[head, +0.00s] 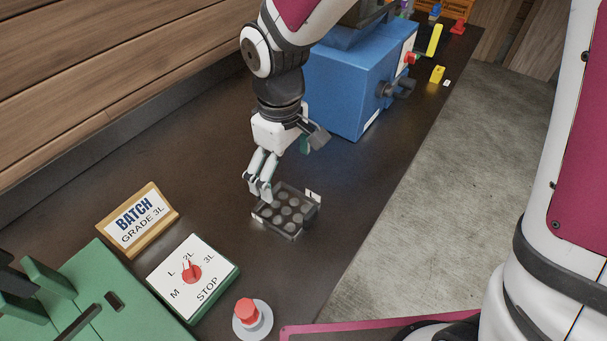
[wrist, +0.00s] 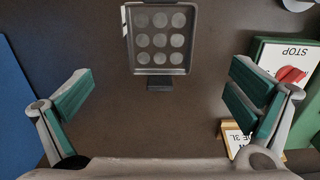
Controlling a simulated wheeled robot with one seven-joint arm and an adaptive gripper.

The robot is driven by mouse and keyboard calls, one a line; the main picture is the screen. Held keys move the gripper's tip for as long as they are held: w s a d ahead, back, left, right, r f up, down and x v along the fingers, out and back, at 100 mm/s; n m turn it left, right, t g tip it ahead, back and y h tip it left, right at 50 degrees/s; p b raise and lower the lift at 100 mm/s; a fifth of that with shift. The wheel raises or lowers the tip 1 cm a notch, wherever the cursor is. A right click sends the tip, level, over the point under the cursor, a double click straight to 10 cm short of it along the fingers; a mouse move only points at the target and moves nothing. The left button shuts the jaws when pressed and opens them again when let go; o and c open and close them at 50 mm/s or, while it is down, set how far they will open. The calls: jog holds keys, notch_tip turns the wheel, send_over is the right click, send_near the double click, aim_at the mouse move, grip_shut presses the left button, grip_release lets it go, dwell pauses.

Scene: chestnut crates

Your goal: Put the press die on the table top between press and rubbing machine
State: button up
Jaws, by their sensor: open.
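The press die (head: 287,212) is a dark, square tray with rows of round pale recesses, lying flat on the dark table top (head: 215,205) between the green machine and the blue machine. In the wrist view the die (wrist: 160,68) is at the top centre, with a short dark tab on its near edge. My gripper (head: 284,172) is open and empty, close to the die on the blue machine's side. In the wrist view its green-padded fingers (wrist: 163,93) stand wide apart, with the die ahead of them and untouched as far as I can see.
The blue machine (head: 350,80) stands behind my gripper. The green machine (head: 100,290), a dial panel (head: 190,275), a red button (head: 248,312) and a BATCH sign (head: 137,220) are at the near left. Bare table surrounds the die; the table's right edge is close.

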jog(key=shift+d+r, duration=0.1)
jog(key=shift+r, duration=0.1)
jog(key=s+d+r+m+t, duration=0.2)
jog(key=s+d+r+m, duration=0.35)
jog(key=d+r, duration=0.65)
jog(key=s+d+r+m+t, duration=0.1)
jog(key=s+d+r+m, duration=0.1)
jog(key=s+d+m, duration=0.3)
jog(key=s+d, duration=0.3)
jog(key=s, duration=0.4)
jog(key=shift+s+d+r, duration=0.15)
jog(key=shift+d+r, duration=0.05)
jog(key=shift+d, duration=0.05)
